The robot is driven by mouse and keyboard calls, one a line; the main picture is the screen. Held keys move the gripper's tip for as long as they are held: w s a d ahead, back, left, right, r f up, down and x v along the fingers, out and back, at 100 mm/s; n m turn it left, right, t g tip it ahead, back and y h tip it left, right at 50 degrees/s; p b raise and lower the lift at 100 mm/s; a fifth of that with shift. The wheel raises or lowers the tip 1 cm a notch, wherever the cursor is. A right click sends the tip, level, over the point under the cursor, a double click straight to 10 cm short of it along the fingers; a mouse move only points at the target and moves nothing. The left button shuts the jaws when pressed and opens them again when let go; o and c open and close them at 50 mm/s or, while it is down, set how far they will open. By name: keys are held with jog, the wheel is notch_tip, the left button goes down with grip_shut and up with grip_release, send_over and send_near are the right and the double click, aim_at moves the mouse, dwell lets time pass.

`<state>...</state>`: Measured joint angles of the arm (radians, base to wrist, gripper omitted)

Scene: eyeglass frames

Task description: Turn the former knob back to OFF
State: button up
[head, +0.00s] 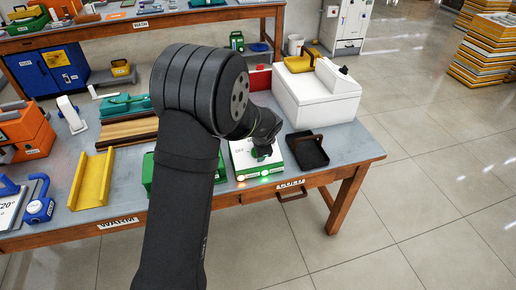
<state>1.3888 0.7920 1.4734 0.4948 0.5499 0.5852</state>
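A white-topped box with a green base (243,166) stands near the front edge of the bench. It looks like the former, but I cannot read its marking. Two small lights glow along its front edge. My gripper (263,154) points down at the top of this box, at its right half. The fingers are small and dark here, so I cannot tell whether they are open, shut or touching a knob. Any knob there is hidden by the gripper, and its setting cannot be seen.
A black open tray (307,150) sits just right of the box. A large white unit (318,97) with a small dark knob stands behind it. A yellow channel (91,181), an orange case (25,133) and a blue tool (40,204) lie to the left. My arm hides part of the bench.

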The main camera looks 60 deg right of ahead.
jog(key=c, duration=0.9)
jog(key=shift+d+r, duration=0.1)
jog(key=shift+r, duration=0.05)
